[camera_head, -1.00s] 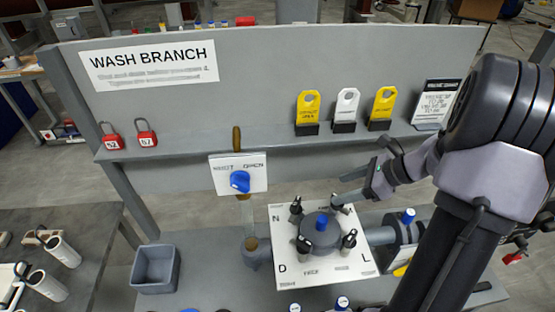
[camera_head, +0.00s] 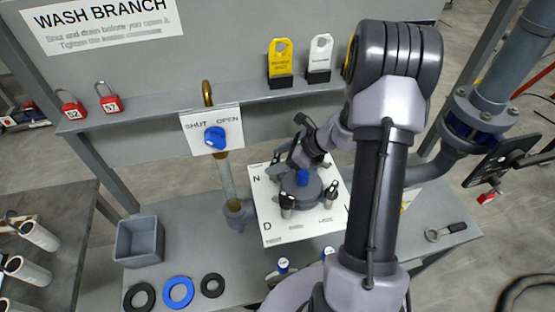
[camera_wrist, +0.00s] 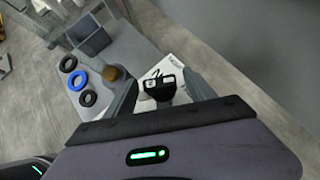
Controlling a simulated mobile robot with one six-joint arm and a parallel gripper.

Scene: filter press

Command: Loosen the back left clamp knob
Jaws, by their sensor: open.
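The filter housing (camera_head: 300,188) is a round grey body with a blue cap (camera_head: 302,176), on a white plate (camera_head: 270,232) marked with letters. Two dark clamp knobs show at its front, one front left (camera_head: 287,204) and one front right (camera_head: 331,193). My gripper (camera_head: 280,168) is at the back left of the housing and hides the back left knob in the head view. In the wrist view, my gripper (camera_wrist: 160,80) is open, with a dark clamp knob (camera_wrist: 160,90) between its fingers. I cannot tell whether the fingers touch it.
A valve panel with a blue knob (camera_head: 214,138) stands left of the plate. A grey bin (camera_head: 138,243) and several rings, one blue (camera_head: 178,292), lie at the left. A wrench (camera_head: 446,232) lies right.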

